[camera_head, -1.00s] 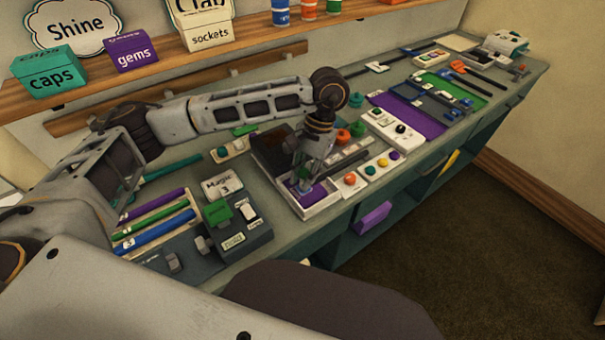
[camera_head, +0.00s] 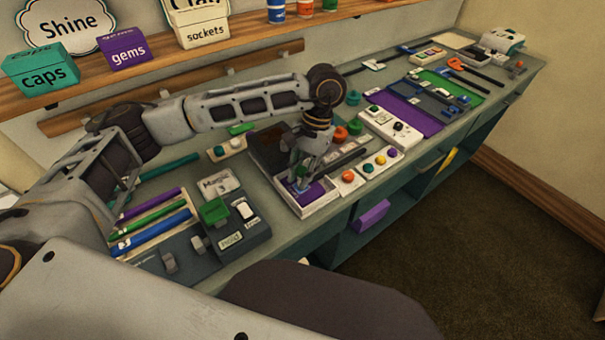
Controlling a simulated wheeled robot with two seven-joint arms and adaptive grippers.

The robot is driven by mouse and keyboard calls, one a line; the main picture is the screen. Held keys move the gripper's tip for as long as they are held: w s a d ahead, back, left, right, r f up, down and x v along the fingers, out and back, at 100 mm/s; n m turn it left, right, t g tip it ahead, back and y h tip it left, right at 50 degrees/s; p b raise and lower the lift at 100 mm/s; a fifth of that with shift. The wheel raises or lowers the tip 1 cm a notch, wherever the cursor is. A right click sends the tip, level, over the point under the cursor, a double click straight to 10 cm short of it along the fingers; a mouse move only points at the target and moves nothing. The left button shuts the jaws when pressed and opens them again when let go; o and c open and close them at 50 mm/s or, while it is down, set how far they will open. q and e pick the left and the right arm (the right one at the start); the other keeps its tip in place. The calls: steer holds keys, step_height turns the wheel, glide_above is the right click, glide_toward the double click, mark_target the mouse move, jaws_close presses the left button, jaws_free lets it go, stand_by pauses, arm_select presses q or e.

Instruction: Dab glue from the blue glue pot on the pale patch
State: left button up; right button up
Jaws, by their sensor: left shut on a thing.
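My left gripper (camera_head: 304,168) points down over an open white tray (camera_head: 324,206) with a purple floor, at the middle of the bench. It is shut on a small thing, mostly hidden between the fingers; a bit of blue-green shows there. I cannot tell whether its lower end touches the tray. A blue pot (camera_head: 277,12) stands on the wall shelf beside an orange pot (camera_head: 305,8), cut by the top edge; I cannot tell if it is the glue pot. I cannot make out the pale patch for sure. My right gripper is not in view.
Green, purple and blue rods (camera_head: 150,232) lie left of the tray, by a dark block with a green knob (camera_head: 214,210). A white panel with coloured buttons (camera_head: 375,165) and a purple mat (camera_head: 408,112) lie to the right. The bench is crowded.

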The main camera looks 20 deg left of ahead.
arm_select(q)
steer(key=shift+w+a, duration=0.1)
steer(key=shift+a, duration=0.05)
stand_by(0.5)
steer(key=shift+r+p, duration=0.5)
steer(key=shift+r, duration=1.9)
steer(key=shift+r+p, duration=0.75)
steer(key=shift+r, duration=0.4)
